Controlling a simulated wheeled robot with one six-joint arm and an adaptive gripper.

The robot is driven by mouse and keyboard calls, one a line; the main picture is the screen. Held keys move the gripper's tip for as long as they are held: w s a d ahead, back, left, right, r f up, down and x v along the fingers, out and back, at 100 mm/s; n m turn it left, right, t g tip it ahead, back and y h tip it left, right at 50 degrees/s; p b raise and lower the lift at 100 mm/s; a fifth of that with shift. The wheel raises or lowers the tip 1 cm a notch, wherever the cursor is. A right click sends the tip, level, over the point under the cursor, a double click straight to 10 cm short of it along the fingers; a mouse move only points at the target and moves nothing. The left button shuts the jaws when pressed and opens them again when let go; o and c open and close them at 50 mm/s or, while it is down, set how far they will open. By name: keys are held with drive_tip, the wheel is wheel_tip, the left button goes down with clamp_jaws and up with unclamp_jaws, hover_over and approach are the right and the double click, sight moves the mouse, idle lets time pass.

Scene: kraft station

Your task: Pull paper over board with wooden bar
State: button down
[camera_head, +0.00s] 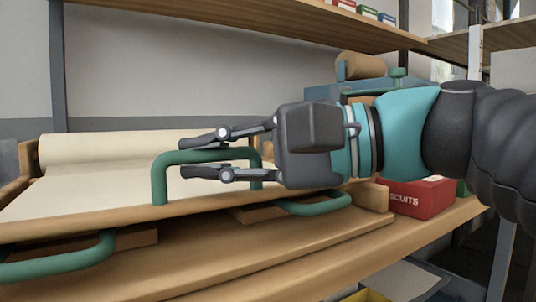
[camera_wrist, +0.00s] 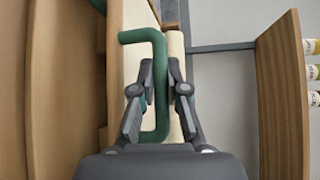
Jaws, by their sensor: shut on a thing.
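My gripper (camera_head: 188,157) reaches in from the right and is shut on the green handle (camera_head: 159,183), one finger above its top rail and one below. The handle stands on a wooden bar (camera_head: 95,220) along the front edge of the paper. The pale cream paper (camera_head: 90,183) lies flat behind the bar and rises to a roll (camera_head: 120,146) at the back. In the wrist view the handle (camera_wrist: 140,36) passes between the two fingers (camera_wrist: 160,85). The board under the paper is mostly hidden.
Lower green handles (camera_head: 62,262) stick out below the bar, one near the wooden ledge's right end (camera_head: 318,206). A red biscuits box (camera_head: 415,197) stands at right, under my arm. A wooden shelf (camera_head: 230,22) with small boxes hangs above. A teal device (camera_head: 350,92) stands behind.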

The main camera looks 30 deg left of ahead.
drive_tip(key=c, duration=1.2)
unclamp_jaws()
drive_tip(key=shift+w, duration=0.1)
drive_tip(key=shift+v, duration=6)
